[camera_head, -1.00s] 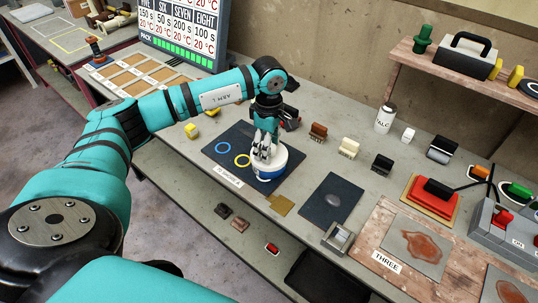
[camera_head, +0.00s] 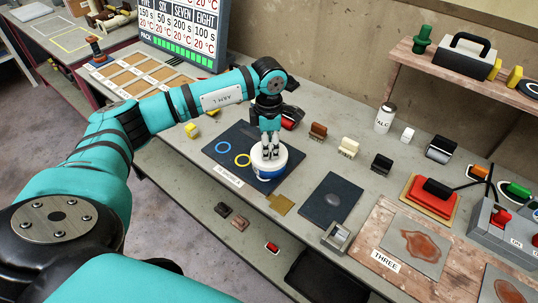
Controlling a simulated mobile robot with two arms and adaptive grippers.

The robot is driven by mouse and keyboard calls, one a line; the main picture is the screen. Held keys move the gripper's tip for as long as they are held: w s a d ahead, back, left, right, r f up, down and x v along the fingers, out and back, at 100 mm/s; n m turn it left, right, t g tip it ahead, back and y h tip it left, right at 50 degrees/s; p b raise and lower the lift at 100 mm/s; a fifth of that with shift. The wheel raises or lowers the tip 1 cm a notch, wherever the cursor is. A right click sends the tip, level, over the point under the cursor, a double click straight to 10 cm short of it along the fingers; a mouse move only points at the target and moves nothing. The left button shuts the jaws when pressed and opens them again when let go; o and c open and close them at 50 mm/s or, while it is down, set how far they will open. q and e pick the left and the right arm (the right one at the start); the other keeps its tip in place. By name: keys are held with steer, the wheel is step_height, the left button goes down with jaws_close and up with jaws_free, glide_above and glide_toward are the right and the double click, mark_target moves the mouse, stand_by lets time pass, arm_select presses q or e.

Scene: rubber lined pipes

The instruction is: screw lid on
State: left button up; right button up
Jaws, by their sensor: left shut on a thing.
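A white lid (camera_head: 282,158) sits on a white tub with a blue band (camera_head: 266,176), which stands on the right part of a dark mat (camera_head: 229,138). My left gripper (camera_head: 270,154) points straight down over the lid. Its fingers are shut on the middle of the lid's top, likely on a small knob that the fingers hide. Whether the lid is tight on the tub cannot be seen. My right gripper is not in view.
Several coloured blocks, a white can (camera_head: 385,118) and a red press-like block (camera_head: 430,197) stand to the right. A dark pad (camera_head: 331,201) lies right of the tub.

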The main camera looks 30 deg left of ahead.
arm_select(q)
jaws_close()
steer(key=shift+f+m+b, duration=0.1)
steer(key=shift+m+b, duration=0.3)
steer(key=shift+m, duration=0.2)
steer(key=m+b, duration=0.2)
steer(key=m, duration=0.2)
steer(key=shift+m, duration=0.4)
steer(key=m+b, duration=0.1)
steer(key=m, duration=0.3)
steer(key=shift+b, duration=0.35)
steer(key=shift+m, duration=1.1)
steer(key=o, duration=1.1)
jaws_free()
